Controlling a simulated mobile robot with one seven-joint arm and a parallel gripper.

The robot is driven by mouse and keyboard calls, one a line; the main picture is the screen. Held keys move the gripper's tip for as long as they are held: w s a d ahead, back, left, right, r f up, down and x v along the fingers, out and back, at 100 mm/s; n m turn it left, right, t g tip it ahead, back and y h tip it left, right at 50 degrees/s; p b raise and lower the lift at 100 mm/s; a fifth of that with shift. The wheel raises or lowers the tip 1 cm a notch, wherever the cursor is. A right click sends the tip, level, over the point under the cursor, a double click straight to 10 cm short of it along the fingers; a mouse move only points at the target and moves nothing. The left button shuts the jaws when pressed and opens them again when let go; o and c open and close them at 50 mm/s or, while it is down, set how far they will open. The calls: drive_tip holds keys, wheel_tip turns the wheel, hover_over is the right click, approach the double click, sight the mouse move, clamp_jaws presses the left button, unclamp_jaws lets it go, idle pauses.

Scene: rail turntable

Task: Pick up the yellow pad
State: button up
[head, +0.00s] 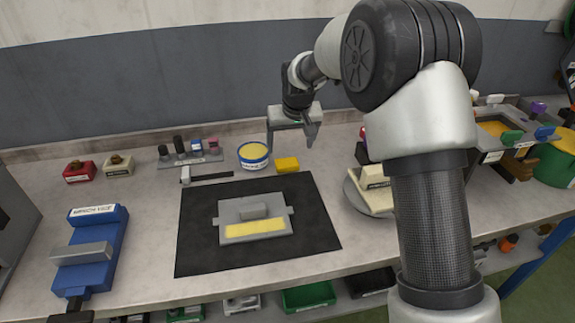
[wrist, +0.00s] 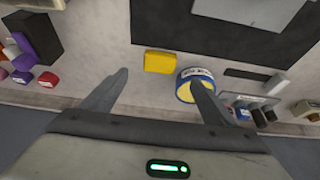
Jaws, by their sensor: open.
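The yellow pad (head: 287,164) is a small yellow block lying on the bench, just right of a blue-and-yellow tub (head: 253,156). In the wrist view the yellow pad (wrist: 160,61) lies ahead of the fingertips, between their lines and apart from both. My gripper (head: 292,145) is open and empty, above the bench near the pad and the tub. In the wrist view my gripper (wrist: 158,80) has its right finger overlapping the tub (wrist: 188,86); I cannot tell whether they touch.
A black mat (head: 195,255) with a grey fixture (head: 255,213) lies in front of the pad. A blue vise (head: 90,255) stands at the left. A tool rack (head: 190,157) is left of the tub. A round turntable (head: 352,195) with a cream block is at the right.

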sight(287, 163)
drive_tip(key=x, duration=1)
drive_tip(key=shift+w+f, duration=0.1)
drive_tip(key=shift+f, duration=0.05)
drive_tip(key=c, duration=1.1)
